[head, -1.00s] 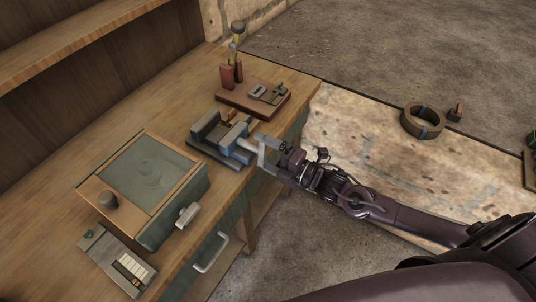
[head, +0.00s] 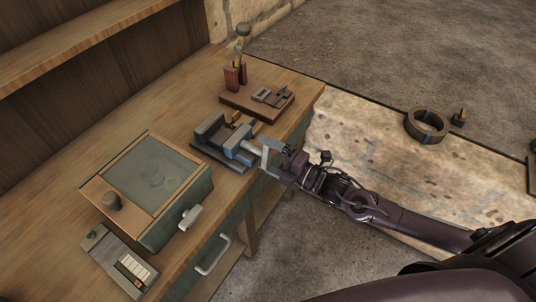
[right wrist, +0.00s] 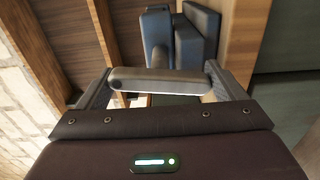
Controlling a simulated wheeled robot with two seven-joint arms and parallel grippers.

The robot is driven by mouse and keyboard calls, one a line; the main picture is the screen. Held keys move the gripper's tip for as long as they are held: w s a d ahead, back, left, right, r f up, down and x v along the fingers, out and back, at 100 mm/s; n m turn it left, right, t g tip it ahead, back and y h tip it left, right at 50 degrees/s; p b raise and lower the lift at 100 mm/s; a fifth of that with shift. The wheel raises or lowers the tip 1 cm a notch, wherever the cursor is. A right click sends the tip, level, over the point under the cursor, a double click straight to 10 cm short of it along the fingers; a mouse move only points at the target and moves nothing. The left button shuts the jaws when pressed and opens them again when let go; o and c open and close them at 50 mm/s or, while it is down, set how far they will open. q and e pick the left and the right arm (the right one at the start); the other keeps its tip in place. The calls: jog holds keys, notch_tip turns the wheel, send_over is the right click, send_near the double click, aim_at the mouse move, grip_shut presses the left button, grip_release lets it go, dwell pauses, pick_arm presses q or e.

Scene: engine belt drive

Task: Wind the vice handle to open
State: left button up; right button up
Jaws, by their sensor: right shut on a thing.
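The blue-grey vice (head: 210,135) sits at the right edge of the wooden bench, with its screw pointing toward my right arm. It also shows in the right wrist view (right wrist: 187,45), beyond the fingers. The grey handle bar (right wrist: 160,80) lies crosswise between my right gripper's two fingers, at the end of the vice screw (right wrist: 158,55). My right gripper (head: 268,157) is shut on the handle, with a finger at each end of the bar. In the head view the gripper partly hides the handle. My left gripper is not in view.
A red-brown board with small parts (head: 245,107) lies behind the vice. A lidded box (head: 175,225) stands in front of it, left of a drawer handle (head: 213,256). A keypad-like panel (head: 110,265) is nearer. A ring (head: 411,125) lies off the bench at right.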

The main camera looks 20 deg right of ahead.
jog(key=shift+w+r, duration=0.1)
jog(key=shift+r, duration=0.05)
jog(key=o, duration=0.7)
jog(key=shift+s+d, duration=0.15)
jog(key=shift+s, duration=0.1)
jog(key=b+v, duration=0.1)
jog(key=v, duration=0.6)
jog(key=shift+s+d, duration=0.15)
jog(key=shift+s, duration=0.05)
